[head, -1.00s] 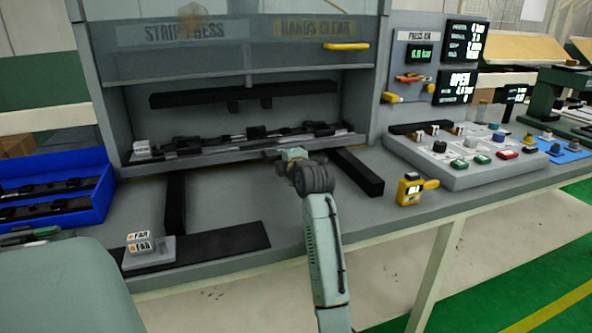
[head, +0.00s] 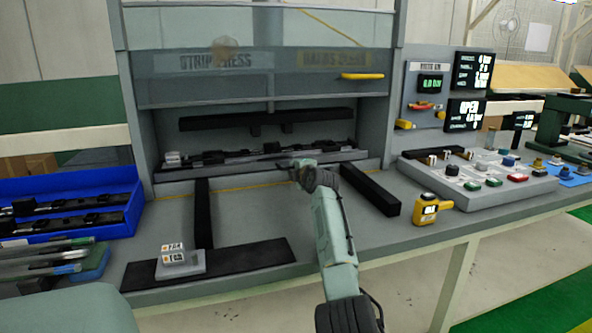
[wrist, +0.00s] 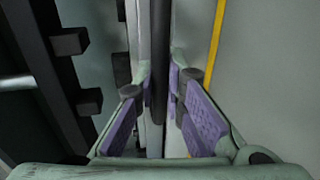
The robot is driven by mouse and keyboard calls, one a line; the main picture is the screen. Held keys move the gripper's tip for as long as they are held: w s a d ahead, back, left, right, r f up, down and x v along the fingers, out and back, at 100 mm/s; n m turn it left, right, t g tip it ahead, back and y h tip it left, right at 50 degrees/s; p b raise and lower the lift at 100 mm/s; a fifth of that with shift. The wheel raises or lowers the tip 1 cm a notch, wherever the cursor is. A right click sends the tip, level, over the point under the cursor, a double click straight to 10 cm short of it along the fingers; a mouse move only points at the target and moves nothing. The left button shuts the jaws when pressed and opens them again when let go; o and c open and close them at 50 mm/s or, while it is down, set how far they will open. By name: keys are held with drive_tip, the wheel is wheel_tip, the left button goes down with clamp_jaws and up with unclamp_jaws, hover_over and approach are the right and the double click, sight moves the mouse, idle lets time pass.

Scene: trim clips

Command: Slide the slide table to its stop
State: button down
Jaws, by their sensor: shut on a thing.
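The slide table (head: 240,163) is a long grey plate bearing dark clip parts and a small white block at its left end. It lies in the lower opening of the strip press (head: 135,120), between the side walls. My gripper (head: 292,168) is at its front edge, right of centre. In the wrist view, the purple-padded fingers of my gripper (wrist: 160,100) are closed on a dark bar (wrist: 160,60) along the table's front edge. The fingertips are small and partly hidden by my arm in the head view. Whether the table touches a stop cannot be seen.
Two black rails (head: 203,215) (head: 370,188) run forward on the bench. A yellow line (head: 240,188) crosses it before the table. A yellow device (head: 432,209) and button panel (head: 480,178) stand right; a blue bin (head: 75,237) is left. The press guard (head: 260,80) hangs above.

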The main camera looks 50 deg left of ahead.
drive_tip(key=shift+a+r, duration=0.1)
drive_tip(key=shift+r, duration=0.25)
drive_tip(key=c, duration=1.8)
unclamp_jaws()
drive_tip(key=shift+a+f, duration=0.15)
drive_tip(key=shift+a, duration=0.05)
drive_tip(key=shift+o, duration=0.8)
drive_tip(key=shift+d+f, duration=0.1)
drive_tip(key=shift+f, duration=0.05)
drive_tip(key=shift+d, duration=0.1)
drive_tip(key=shift+s+d, duration=0.15)
drive_tip(key=shift+d, duration=0.55)
drive_tip(key=v, duration=1)
drive_tip(key=shift+s+d, duration=0.1)
drive_tip(key=shift+s, duration=0.2)
